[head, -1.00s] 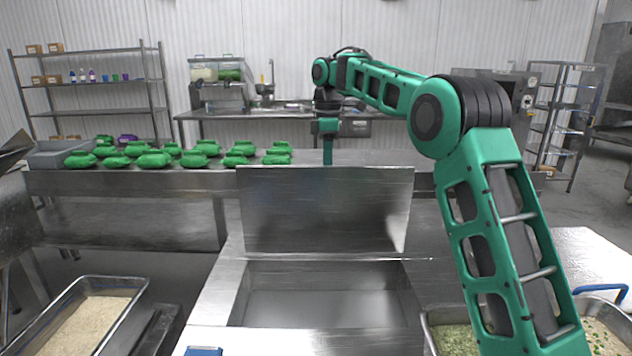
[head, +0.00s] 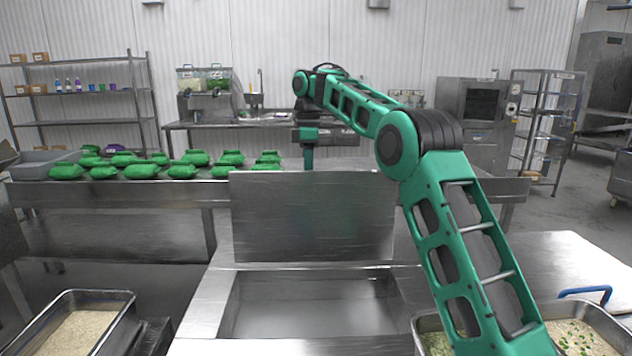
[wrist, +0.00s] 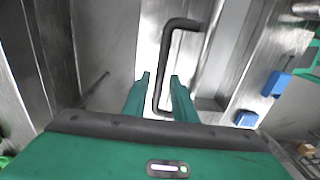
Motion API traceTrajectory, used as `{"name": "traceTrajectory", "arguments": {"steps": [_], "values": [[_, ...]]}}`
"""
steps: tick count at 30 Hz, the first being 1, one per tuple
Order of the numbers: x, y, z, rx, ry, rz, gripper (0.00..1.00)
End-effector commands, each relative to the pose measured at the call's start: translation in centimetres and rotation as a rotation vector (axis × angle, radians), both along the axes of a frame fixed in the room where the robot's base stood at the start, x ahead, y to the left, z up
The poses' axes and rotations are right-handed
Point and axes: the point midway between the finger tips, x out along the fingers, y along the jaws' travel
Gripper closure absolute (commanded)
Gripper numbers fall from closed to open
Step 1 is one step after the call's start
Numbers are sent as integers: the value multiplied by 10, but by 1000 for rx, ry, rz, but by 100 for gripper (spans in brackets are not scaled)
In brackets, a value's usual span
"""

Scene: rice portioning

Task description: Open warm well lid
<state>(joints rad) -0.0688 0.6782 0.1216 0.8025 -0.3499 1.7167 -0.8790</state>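The warm well lid (head: 312,215) is a flat steel panel standing upright at the back edge of the open well (head: 310,305). My gripper (head: 308,165) is behind the lid's top edge in the head view, and its fingertips are partly hidden there. In the wrist view my gripper (wrist: 159,77) has its two green fingers apart. A dark bent bar handle (wrist: 185,24) shows there, with its long part running between the fingers. Clear gaps show beside the bar, and I cannot tell whether a finger touches it.
Green packages (head: 143,171) lie on the steel counter (head: 110,195) behind the lid. A pan of rice (head: 128,297) stands at the lower left. Pans with green bits (head: 590,318) are at the lower right. Bare worktop (head: 560,262) lies right of my arm.

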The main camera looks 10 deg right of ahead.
Motion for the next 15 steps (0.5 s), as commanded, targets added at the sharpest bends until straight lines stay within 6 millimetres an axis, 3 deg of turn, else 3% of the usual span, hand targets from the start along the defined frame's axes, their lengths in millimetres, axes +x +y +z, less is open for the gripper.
{"name": "traceTrajectory", "arguments": {"steps": [15], "values": [[1,-11,8,-5,4,-13,71]]}}
